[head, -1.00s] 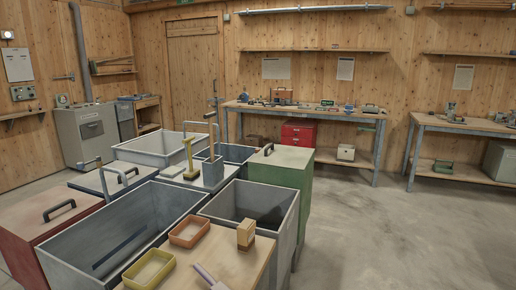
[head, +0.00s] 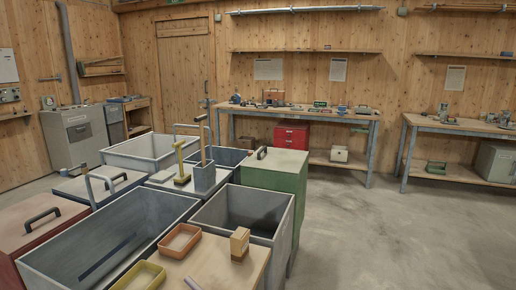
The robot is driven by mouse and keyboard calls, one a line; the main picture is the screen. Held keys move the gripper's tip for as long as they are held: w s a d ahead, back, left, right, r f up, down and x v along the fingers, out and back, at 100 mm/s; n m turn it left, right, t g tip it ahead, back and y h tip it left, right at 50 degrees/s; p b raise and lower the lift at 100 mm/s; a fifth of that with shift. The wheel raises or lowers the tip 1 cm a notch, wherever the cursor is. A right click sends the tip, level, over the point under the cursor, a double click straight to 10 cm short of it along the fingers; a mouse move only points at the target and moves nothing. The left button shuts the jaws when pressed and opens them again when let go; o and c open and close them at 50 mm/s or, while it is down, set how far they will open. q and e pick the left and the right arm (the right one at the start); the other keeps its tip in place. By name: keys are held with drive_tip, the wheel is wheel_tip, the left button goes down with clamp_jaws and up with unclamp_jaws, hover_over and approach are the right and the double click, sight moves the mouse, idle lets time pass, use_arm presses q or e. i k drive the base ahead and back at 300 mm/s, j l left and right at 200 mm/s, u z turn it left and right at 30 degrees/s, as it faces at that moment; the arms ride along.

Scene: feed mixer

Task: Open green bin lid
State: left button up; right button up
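The green bin (head: 289,183) stands at the right side of the cluster of bins. Its pale wooden lid (head: 277,164) is shut and lies flat on top. A dark handle (head: 262,153) sits at the lid's left part. Neither of my grippers shows in the head view.
A grey open bin (head: 244,208) adjoins the green bin at front left. A wooden top (head: 213,263) in front carries an orange tray (head: 180,241), a yellow tray (head: 139,277) and a wooden block (head: 240,243). Open floor (head: 380,235) lies to the right. A workbench (head: 300,114) stands behind.

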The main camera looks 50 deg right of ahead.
sight(275, 160)
drive_tip(key=i+l, duration=0.1)
drive_tip(key=l, duration=0.45)
drive_tip(key=i+l, duration=0.1)
drive_tip(key=l, duration=0.45)
drive_tip(key=i+l, duration=0.1)
drive_tip(key=l, duration=0.95)
drive_tip(key=i+l, duration=0.15)
drive_tip(key=l, duration=0.4)
